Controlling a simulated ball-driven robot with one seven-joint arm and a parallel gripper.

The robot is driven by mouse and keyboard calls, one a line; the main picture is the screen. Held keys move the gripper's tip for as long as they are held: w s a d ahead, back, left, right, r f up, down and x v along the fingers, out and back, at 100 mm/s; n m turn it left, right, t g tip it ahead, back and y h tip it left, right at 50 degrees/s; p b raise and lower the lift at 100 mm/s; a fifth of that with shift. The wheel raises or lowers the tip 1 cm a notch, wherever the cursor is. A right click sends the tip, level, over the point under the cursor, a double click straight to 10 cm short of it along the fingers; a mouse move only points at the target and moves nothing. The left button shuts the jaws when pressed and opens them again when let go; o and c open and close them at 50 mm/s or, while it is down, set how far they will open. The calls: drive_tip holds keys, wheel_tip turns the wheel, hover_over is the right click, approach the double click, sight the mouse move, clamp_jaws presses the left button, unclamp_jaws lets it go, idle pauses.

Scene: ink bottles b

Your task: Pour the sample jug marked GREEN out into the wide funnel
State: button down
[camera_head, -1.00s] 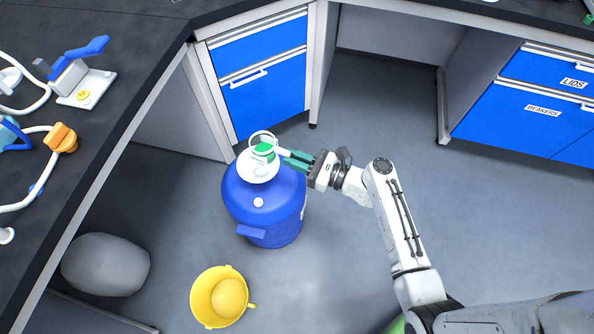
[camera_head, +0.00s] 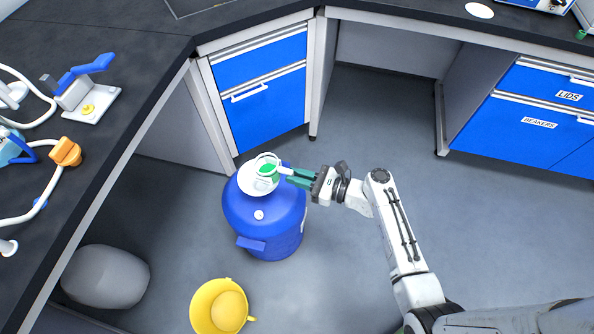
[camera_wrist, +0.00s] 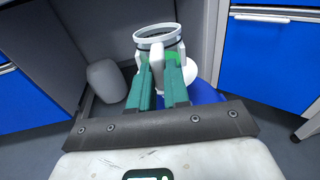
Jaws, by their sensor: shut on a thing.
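My gripper (camera_head: 288,175) has its green fingers shut on the handle of a white sample jug (camera_head: 266,160) with a green patch. In the wrist view the jug (camera_wrist: 158,37) shows its round dark-rimmed mouth, with the handle between the fingertips (camera_wrist: 158,72). The wide white funnel (camera_head: 250,187) sits on top of a blue drum (camera_head: 264,228). In the head view the jug overlaps the funnel's upper right part, above it. The funnel (camera_wrist: 190,71) is partly hidden behind the jug in the wrist view. No falling liquid shows, and I cannot tell the jug's exact tilt.
A yellow bucket (camera_head: 204,303) with a ball-like yellow thing in it and a grey rounded object (camera_head: 105,276) stand on the floor. Dark benches (camera_head: 120,60) with blue drawers (camera_head: 268,102) border the left and back.

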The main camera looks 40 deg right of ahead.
drive_tip(key=g+p, duration=0.1)
drive_tip(key=p, duration=0.2)
drive_tip(key=shift+r, duration=0.25)
drive_tip(key=shift+r+g+h+p, duration=0.3)
drive_tip(key=shift+g+h+p, duration=0.15)
drive_tip(key=shift+p, duration=0.85)
drive_tip(key=shift+r+p, duration=0.35)
drive_tip(key=shift+p, duration=0.75)
drive_tip(key=shift+g+p, duration=0.3)
drive_tip(key=shift+g, duration=0.05)
drive_tip(key=shift+r+h+p, duration=0.25)
drive_tip(key=shift+p, duration=0.5)
drive_tip(key=shift+f, duration=0.1)
drive_tip(key=shift+p, duration=0.3)
